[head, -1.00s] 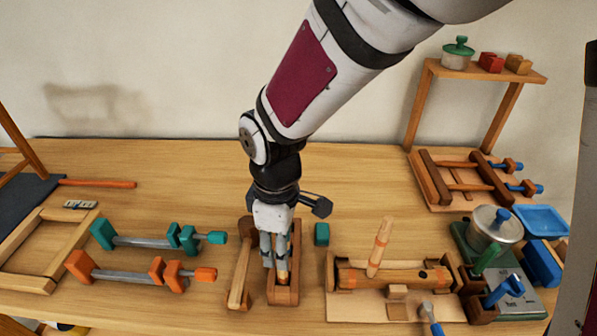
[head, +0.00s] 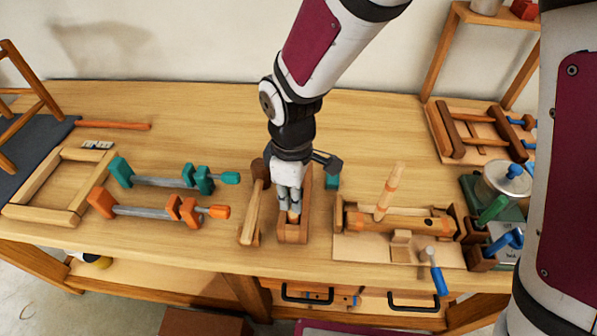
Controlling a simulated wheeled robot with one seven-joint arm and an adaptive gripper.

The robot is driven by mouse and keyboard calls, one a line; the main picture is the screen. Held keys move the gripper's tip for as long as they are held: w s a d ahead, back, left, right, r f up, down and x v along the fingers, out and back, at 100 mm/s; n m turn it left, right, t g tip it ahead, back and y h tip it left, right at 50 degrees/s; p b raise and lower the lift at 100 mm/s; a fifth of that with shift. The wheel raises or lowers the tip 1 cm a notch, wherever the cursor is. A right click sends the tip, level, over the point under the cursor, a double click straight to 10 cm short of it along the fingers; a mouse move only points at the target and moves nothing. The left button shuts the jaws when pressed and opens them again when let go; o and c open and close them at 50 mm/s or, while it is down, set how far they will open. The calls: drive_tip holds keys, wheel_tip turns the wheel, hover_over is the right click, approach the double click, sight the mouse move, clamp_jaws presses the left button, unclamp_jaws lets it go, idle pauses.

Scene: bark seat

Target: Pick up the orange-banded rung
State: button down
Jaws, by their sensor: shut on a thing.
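My gripper (head: 291,205) points down into a narrow wooden trough (head: 291,237) near the middle of the bench. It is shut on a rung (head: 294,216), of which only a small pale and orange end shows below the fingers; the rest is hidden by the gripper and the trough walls. I cannot tell whether the rung is clear of the trough floor. Another pale rung with orange bands (head: 389,191) stands tilted in a drilled wooden rail (head: 400,222) to the right, apart from my gripper.
A mallet (head: 254,212) lies just left of the trough. Teal (head: 170,180) and orange (head: 150,210) clamps lie further left, beside a wooden frame (head: 60,185). A blue-handled hammer (head: 435,270) lies at the front right. The back middle bench is clear.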

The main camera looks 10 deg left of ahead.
wheel_tip(320, 180, up, 13)
drive_tip(key=shift+f+p, duration=0.15)
drive_tip(key=shift+p, duration=0.4)
drive_tip(key=shift+r+p, duration=1.1)
drive_tip(key=shift+r, duration=1.05)
